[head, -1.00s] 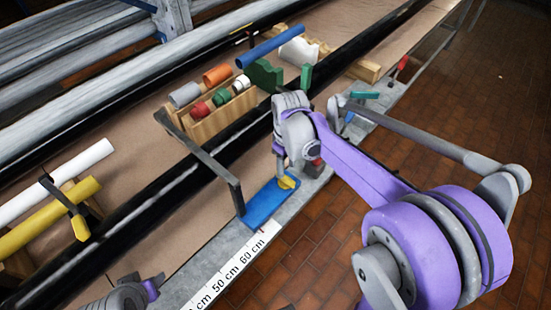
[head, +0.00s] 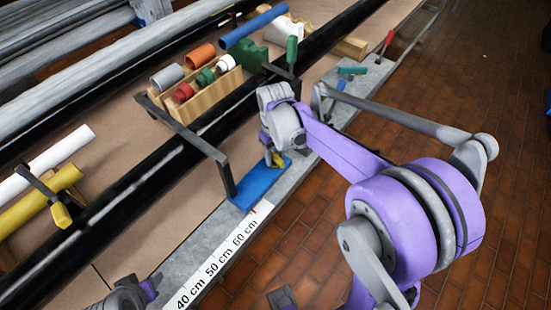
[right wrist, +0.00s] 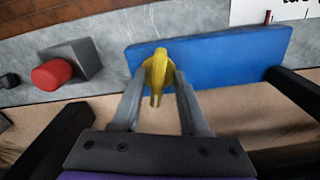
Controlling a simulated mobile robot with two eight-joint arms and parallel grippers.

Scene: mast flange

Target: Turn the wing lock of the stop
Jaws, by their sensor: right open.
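The stop is a flat blue plate (head: 250,190) on the grey rail at the bench's edge. Its yellow wing lock (head: 276,159) sits at the plate's far end in the head view. My right gripper (head: 268,153) is over that end, partly covering the lock. In the right wrist view, the open fingers of my right gripper (right wrist: 161,103) stand on either side of the yellow wing lock (right wrist: 157,72), whose wing points toward the gripper. Whether either finger touches it is unclear. The blue plate (right wrist: 230,55) extends to the right. My left gripper's fingers are not visible.
A dark angled bar (head: 205,145) reaches down to the plate's near end. A grey block with a red knob (right wrist: 51,74) stands left of the plate in the right wrist view. A printed centimetre scale (head: 215,262) lies along the rail. A wooden rack (head: 205,100) holds coloured cylinders.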

